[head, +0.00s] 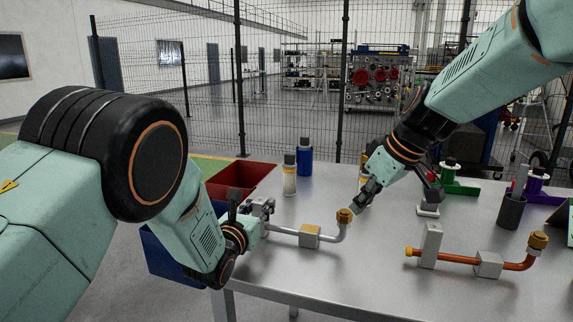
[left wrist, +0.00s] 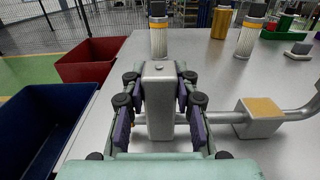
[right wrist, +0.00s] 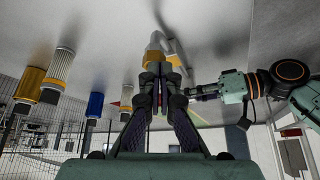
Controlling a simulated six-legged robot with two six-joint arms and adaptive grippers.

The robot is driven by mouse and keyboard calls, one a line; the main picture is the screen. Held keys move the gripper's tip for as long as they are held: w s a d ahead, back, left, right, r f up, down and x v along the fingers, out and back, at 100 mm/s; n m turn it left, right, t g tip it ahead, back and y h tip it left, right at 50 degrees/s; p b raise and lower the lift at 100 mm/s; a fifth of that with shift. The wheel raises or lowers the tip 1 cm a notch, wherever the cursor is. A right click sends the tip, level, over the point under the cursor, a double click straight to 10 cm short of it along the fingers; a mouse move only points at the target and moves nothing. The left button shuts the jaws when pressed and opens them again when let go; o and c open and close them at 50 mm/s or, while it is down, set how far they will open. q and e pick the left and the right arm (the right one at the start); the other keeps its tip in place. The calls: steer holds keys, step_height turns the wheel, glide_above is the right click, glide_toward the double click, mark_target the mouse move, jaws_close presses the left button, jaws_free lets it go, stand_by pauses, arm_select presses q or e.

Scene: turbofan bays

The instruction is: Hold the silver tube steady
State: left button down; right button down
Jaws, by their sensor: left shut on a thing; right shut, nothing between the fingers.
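The silver tube (head: 285,230) lies along the table, its right end bent up to a brass nut (head: 344,216). It passes through a low square block (head: 309,237), also in the left wrist view (left wrist: 258,115). An upright grey block (left wrist: 160,105) stands at its left end. My left gripper (head: 266,212) is shut on that upright block, one finger on each side, as the left wrist view shows. My right gripper (head: 357,204) is shut and empty, just above and beside the brass nut. In the right wrist view the nut (right wrist: 155,42) shows beyond the fingertips; contact is unclear.
A copper tube (head: 460,258) with similar blocks lies at the right. Bottles (head: 289,178) stand behind the silver tube. A red bin (head: 238,178) and a blue bin (head: 168,252) are at the table's left edge. A dark cup (head: 510,210) stands at the right.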

step_height(320, 180, up, 3)
steer(key=shift+r, duration=0.1)
stand_by(0.4)
arm_select(q)
steer(key=c, duration=1)
jaws_free()
steer(key=shift+o, duration=0.2)
